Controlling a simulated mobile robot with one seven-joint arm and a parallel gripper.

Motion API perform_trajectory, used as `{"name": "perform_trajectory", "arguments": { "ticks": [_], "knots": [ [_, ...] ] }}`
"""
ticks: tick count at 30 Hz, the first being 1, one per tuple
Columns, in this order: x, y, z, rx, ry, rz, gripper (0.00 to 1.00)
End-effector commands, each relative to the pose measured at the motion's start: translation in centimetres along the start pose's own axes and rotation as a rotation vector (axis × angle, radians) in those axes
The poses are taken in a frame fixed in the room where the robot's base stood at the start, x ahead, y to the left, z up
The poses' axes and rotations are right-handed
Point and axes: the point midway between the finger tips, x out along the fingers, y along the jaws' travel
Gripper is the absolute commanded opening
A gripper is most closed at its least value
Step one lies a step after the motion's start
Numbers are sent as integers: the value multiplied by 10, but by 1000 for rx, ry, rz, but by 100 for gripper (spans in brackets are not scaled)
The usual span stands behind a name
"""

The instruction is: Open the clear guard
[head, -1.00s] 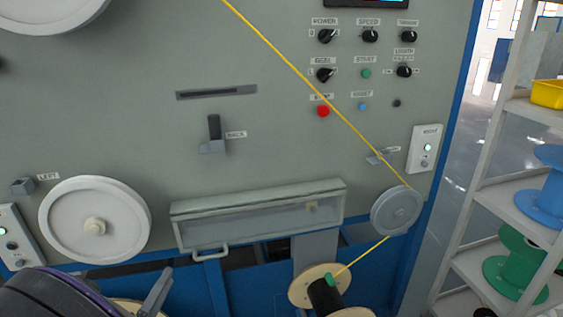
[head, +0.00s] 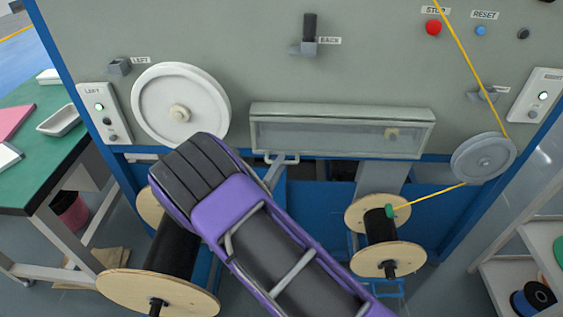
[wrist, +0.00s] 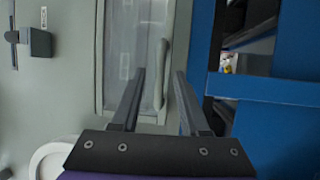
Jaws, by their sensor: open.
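The clear guard (head: 340,134) is a wide, see-through panel in a grey-green frame, low on the machine front, and looks closed. I cannot tell whether a finger touches the handle. In the head view my arm hides most of the gripper.
A white wheel (head: 180,105) is left of the guard and a grey pulley (head: 483,158) with yellow cable is right of it. Wooden-flanged spools (head: 160,292) (head: 385,216) stand below. A green-topped table (head: 30,175) is at the left, a shelf (head: 505,280) at the right.

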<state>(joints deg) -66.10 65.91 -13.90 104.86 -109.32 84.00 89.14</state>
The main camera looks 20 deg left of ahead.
Motion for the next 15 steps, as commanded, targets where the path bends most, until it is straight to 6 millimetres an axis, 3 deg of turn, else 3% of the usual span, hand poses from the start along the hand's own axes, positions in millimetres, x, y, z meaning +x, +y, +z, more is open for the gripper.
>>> {"name": "perform_trajectory", "arguments": {
  "ticks": [6,15],
  "knots": [
    [20,0,0,1,0,0,45],
    [22,0,0,0,1,0,45]
  ]
}}
